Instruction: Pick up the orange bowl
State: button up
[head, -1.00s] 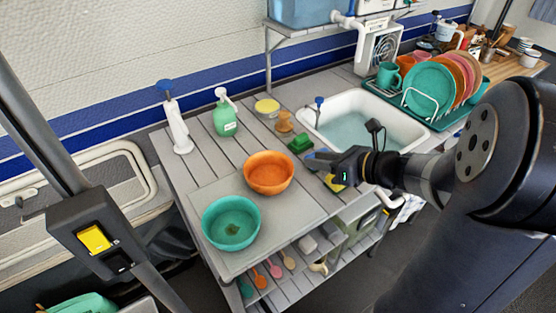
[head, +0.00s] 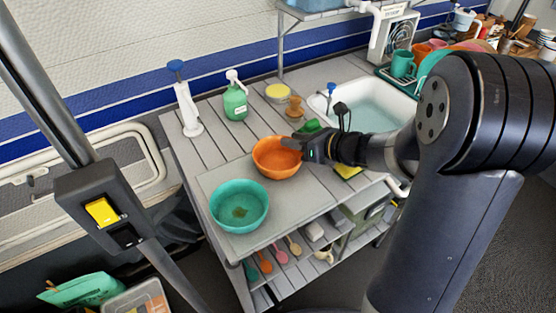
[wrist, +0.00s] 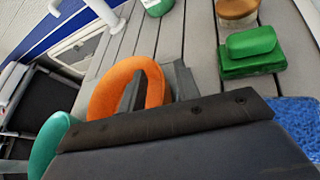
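The orange bowl (head: 270,163) stands upright on the grey slatted table, behind and right of the teal bowl (head: 238,203). My gripper (head: 292,144) is at its right rim. In the wrist view the orange bowl (wrist: 105,92) is partly hidden by the gripper body. There, one dark finger of my gripper (wrist: 158,78) shows inside the bowl and the other outside its right wall. The fingers are apart with the rim between them, and I cannot see firm contact. The teal bowl's edge (wrist: 48,145) shows at lower left.
A green block (wrist: 250,52) lies right of the gripper, near a brown wooden item (head: 295,108). A green soap bottle (head: 236,103), a white dispenser (head: 187,112) and a yellow-topped tub (head: 278,92) stand behind. The sink (head: 370,112) is at right.

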jog(key=shift+c, duration=0.3)
grip_shut()
